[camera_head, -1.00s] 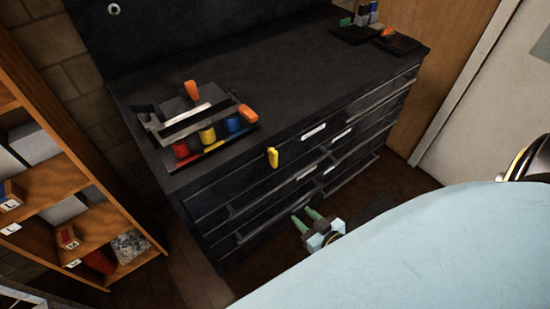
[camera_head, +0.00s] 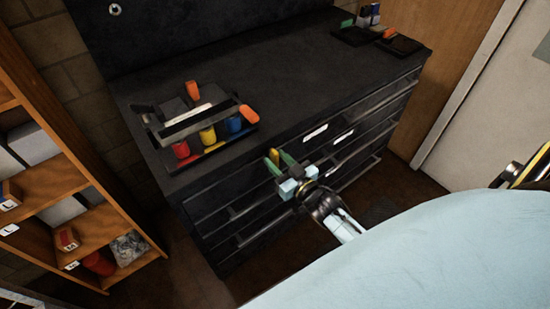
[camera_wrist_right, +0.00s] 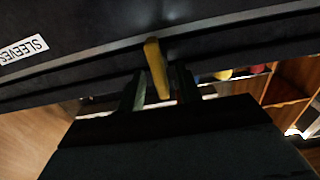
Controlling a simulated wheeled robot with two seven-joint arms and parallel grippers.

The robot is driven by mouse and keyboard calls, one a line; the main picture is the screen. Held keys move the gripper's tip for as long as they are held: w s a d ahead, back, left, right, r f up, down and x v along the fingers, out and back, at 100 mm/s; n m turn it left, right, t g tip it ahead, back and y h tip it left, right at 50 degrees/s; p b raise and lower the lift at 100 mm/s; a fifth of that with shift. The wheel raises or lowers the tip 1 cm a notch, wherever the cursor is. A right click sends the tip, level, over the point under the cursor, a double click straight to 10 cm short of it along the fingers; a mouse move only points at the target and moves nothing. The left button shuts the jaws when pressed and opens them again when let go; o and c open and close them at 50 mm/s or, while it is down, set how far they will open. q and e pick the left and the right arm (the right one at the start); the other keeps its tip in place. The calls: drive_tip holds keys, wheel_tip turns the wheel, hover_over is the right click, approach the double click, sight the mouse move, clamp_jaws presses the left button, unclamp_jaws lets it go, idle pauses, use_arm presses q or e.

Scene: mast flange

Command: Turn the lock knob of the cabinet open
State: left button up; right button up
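The yellow lock knob (camera_head: 274,156) sits on the front of the black cabinet (camera_head: 240,192), near its top edge. My right gripper (camera_head: 279,164) is at the knob, its two green fingers on either side of it. In the right wrist view, the knob (camera_wrist_right: 157,68) stands between the spread fingers of the right gripper (camera_wrist_right: 160,88). The finger on the right is very close to the knob; I cannot tell whether it touches. My left gripper is not in view.
A tool caddy (camera_head: 195,122) with coloured items stands on the cabinet top. Dark trays (camera_head: 398,44) lie at its far right end. A wooden shelf (camera_head: 75,187) stands at the left. Drawer handles run along the cabinet front below the knob.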

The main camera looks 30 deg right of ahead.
drive_tip(key=shift+w, duration=0.75)
clamp_jaws()
